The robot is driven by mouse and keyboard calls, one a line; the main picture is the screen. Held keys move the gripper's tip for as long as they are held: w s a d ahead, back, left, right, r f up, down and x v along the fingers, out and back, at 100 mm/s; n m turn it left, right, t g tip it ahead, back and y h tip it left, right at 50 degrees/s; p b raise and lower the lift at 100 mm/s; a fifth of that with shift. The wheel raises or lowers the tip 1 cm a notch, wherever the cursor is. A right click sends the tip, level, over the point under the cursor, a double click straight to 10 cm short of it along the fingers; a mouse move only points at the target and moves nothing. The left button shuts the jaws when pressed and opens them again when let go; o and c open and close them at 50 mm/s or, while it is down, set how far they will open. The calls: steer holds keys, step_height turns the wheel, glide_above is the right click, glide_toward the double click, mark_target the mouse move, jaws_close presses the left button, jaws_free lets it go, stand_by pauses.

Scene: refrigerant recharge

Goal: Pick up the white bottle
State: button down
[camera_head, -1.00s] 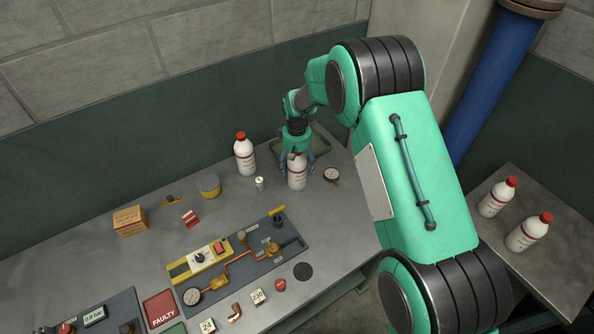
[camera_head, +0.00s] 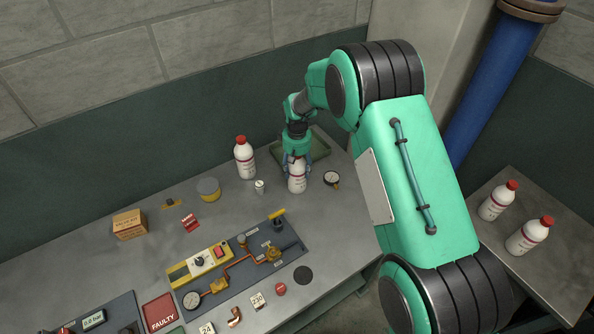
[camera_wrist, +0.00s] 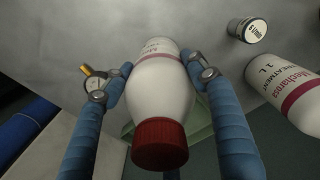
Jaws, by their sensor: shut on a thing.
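A white bottle (camera_head: 297,183) with a red label band stands on the grey workbench, at its back right. My gripper (camera_head: 297,164) comes down over it from above, with blue fingers on either side. In the wrist view the bottle (camera_wrist: 160,87) lies between the two fingers (camera_wrist: 157,78), which are shut on its body. Its red cap (camera_wrist: 160,143) points towards the wrist camera. In the head view my gripper hides the cap. The bottle appears upright and at bench level; I cannot tell whether its base still touches the bench.
A second white bottle (camera_head: 245,160) stands to the left, with a small white cylinder (camera_head: 260,187) between. A round gauge (camera_head: 331,179) is close on the right, and a green tray (camera_head: 318,146) behind. Two more bottles (camera_head: 495,202) (camera_head: 528,237) stand on the side table.

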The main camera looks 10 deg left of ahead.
mark_target(297, 163)
steer(key=shift+w+r, duration=0.1)
steer(key=shift+r, duration=0.75)
steer(key=shift+s+d+r, duration=0.1)
steer(key=shift+s+r, duration=0.05)
steer(key=shift+r, duration=0.4)
steer(key=shift+s+r, duration=0.15)
steer(key=shift+r, duration=0.35)
steer(key=s+d, duration=0.3)
steer(key=s, duration=0.4)
steer(key=s+d+r, duration=0.1)
steer(key=s+d, duration=0.3)
steer(key=s, duration=0.2)
steer(key=shift+s+r, duration=0.15)
steer(key=shift+s, duration=0.2)
